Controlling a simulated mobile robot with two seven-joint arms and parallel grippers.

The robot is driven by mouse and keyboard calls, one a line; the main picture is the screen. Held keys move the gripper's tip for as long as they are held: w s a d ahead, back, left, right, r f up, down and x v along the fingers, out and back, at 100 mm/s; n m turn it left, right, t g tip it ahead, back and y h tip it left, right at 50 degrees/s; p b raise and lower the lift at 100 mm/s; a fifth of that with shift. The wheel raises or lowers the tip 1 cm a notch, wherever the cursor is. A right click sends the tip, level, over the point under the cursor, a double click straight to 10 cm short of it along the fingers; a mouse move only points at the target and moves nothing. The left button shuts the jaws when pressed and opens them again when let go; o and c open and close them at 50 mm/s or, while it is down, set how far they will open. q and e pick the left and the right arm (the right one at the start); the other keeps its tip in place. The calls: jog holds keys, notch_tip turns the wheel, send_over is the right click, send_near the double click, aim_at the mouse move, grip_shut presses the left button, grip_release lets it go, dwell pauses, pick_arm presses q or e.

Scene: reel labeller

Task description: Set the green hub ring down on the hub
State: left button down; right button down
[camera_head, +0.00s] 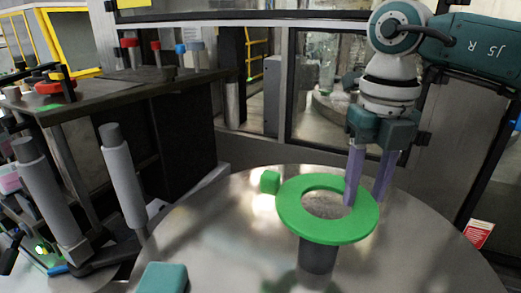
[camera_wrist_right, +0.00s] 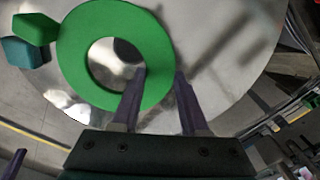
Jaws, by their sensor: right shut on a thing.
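The flat green hub ring (camera_head: 297,218) is over the round shiny table in the head view. My right gripper (camera_head: 367,203) comes down from the upper right and is shut on the ring's right side, one finger inside the hole and one outside the rim. The ring (camera_wrist_right: 80,60) and the right gripper's fingers (camera_wrist_right: 160,75) also show in the wrist view. The dark grey hub (camera_head: 317,257) stands under the ring; its top is hidden by the ring. I cannot tell whether ring and hub touch. My left gripper is not in view.
A green block (camera_head: 270,181) sits on the round table (camera_head: 420,245) behind the ring. A teal block (camera_head: 163,278) is at the front left. A dark bench (camera_head: 140,90) with posts stands at the left. The table's right side is clear.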

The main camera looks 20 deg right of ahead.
aim_at(364, 199)
jog(key=shift+d+f, duration=0.1)
jog(key=shift+f, duration=0.25)
jog(key=shift+f+b, duration=1.65)
jog(key=shift+f, duration=0.05)
jog(key=shift+f, duration=0.15)
jog(key=shift+f+b, duration=1.45)
jog(key=shift+f, duration=0.05)
jog(key=shift+r, duration=0.1)
jog(key=shift+w+r, duration=0.1)
jog(key=shift+r, duration=0.15)
jog(key=shift+f, duration=0.15)
